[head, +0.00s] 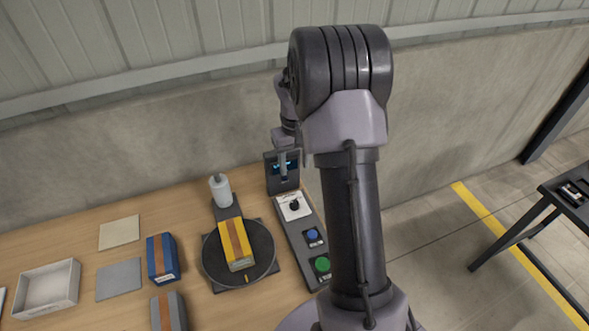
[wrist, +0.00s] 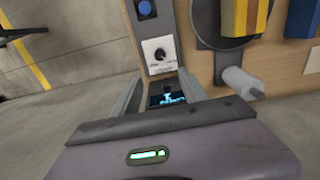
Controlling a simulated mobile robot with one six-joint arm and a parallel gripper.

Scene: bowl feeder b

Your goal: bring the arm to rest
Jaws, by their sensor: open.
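My arm (head: 357,205) stands raised in the right middle of the head view, its upper link bent over toward the back of the bench. I cannot tell how far the fingertips are from the panel.
A yellow box (head: 236,243) lies on the black turntable (head: 212,262), beside a white cylinder (head: 220,188). A blue box (head: 162,258), a grey box (head: 168,312) and a white tray (head: 47,289) are further left. The wall (head: 120,160) is close behind.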

